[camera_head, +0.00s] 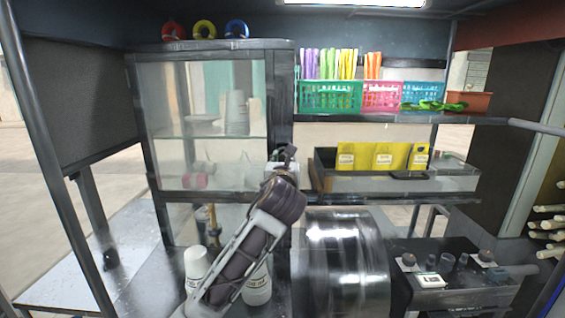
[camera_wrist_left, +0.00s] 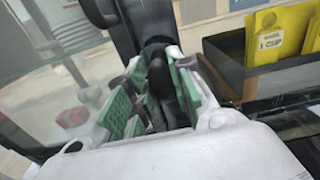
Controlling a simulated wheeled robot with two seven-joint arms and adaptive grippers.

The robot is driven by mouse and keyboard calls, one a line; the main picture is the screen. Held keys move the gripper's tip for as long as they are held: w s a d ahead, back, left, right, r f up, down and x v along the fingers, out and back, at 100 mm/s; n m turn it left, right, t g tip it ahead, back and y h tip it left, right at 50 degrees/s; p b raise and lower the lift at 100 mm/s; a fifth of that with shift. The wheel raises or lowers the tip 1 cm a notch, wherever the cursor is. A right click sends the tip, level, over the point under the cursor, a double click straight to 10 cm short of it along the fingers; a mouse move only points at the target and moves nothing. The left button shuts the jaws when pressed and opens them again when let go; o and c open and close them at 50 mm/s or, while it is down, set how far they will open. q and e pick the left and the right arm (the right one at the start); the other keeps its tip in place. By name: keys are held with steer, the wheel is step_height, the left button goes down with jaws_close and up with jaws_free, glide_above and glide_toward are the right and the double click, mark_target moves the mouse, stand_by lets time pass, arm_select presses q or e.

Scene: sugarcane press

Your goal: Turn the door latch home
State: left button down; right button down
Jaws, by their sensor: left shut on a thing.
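The glass-door cabinet (camera_head: 210,120) stands at the back left, its door frame dark. The door latch (camera_wrist_left: 155,62) is a dark knob-like piece on the frame's right edge, in the left wrist view between my fingers. My left gripper (camera_wrist_left: 152,95) has green-padded fingers on both sides of the latch and is shut on it. In the head view my left gripper (camera_head: 283,165) is at the cabinet's right edge, and its arm covers part of the lower frame. The latch is mostly hidden there, so its exact angle is hard to tell. My right gripper is not in view.
A black tray with yellow cards (camera_head: 375,157) stands right of the latch, close to my left gripper. Coloured baskets (camera_head: 330,97) sit on the shelf above.

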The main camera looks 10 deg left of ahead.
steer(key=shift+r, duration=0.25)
arm_select(q)
steer(key=n+p, duration=0.2)
steer(key=shift+n, duration=0.4)
steer(key=shift+a+n+p, duration=0.1)
steer(key=shift+n+p, duration=0.5)
steer(key=shift+n, duration=0.1)
steer(key=n+p, duration=0.1)
steer(key=n, duration=0.8)
steer(key=n+p, duration=0.1)
steer(key=n, duration=0.3)
steer(key=shift+a+f+n+p, duration=0.15)
steer(key=shift+f+n+p, duration=0.15)
steer(key=shift+p, duration=0.05)
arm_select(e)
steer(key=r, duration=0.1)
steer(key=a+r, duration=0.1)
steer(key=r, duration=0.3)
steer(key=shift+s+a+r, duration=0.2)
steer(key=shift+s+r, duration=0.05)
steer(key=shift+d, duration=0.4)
